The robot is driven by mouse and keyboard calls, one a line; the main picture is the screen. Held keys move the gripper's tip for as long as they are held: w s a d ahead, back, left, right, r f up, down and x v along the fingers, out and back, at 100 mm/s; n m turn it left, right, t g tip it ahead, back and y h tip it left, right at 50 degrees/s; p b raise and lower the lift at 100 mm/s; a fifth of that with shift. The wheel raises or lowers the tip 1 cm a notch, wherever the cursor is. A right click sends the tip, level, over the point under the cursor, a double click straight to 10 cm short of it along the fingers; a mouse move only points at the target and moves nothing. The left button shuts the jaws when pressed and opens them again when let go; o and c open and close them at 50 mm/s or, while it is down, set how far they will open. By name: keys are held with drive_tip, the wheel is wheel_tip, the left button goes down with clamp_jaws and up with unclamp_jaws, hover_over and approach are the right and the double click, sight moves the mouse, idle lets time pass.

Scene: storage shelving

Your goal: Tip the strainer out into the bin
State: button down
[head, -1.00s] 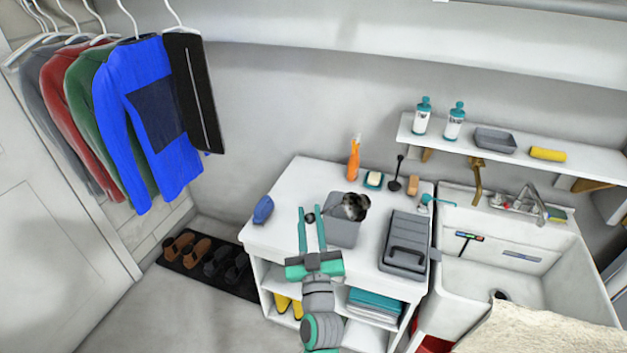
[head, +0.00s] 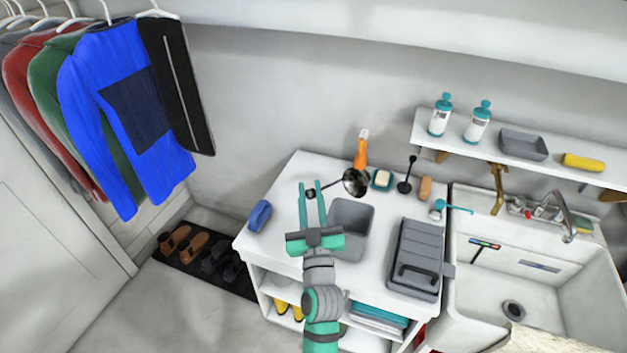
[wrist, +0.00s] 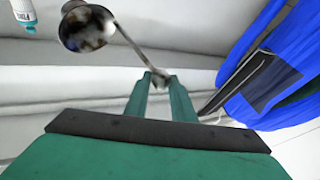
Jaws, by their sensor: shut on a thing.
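My gripper (head: 311,187) is shut on the handle end of the strainer and reaches over the white counter. The strainer (head: 354,182) has a round metal bowl on a thin handle. Its bowl is held to the right of the fingertips, at the back edge of the bin in the picture. In the wrist view the strainer bowl (wrist: 88,28) is at upper left, with dark, mottled patches in it; I cannot tell whether these are contents or reflections. The grey bin (head: 362,222) is open-topped and stands on the counter, right of my gripper. Its visible inside looks empty.
A grey toolbox (head: 416,258) stands right of the bin. An orange bottle (head: 361,150), a soap dish (head: 382,181), a dark long-handled tool (head: 405,178) and a brush (head: 425,188) line the back. A blue object (head: 260,215) lies left. A sink (head: 540,300) is at right.

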drive_tip(key=shift+w+a+r, duration=0.1)
drive_tip(key=shift+w+r, duration=0.1)
drive_tip(key=shift+w, duration=0.25)
drive_tip(key=shift+s+d+r+m+g+h, duration=0.1)
drive_tip(key=shift+d+r+m+g+h, duration=0.3)
drive_tip(key=shift+d+r+m, duration=0.15)
drive_tip(key=w+d+r+m+g, duration=0.3)
drive_tip(key=w+r+m+g, duration=0.1)
drive_tip(key=r+m, duration=0.1)
drive_tip(key=w+d+r+m+g+y, duration=0.1)
drive_tip(key=w+d+r+m+g, duration=0.3)
drive_tip(key=r, duration=0.3)
drive_tip(key=shift+d+m+g, duration=0.25)
drive_tip(key=shift+m+g, duration=0.4)
drive_tip(key=shift+g, duration=0.05)
drive_tip(key=shift+r, duration=0.1)
drive_tip(key=shift+w, duration=0.1)
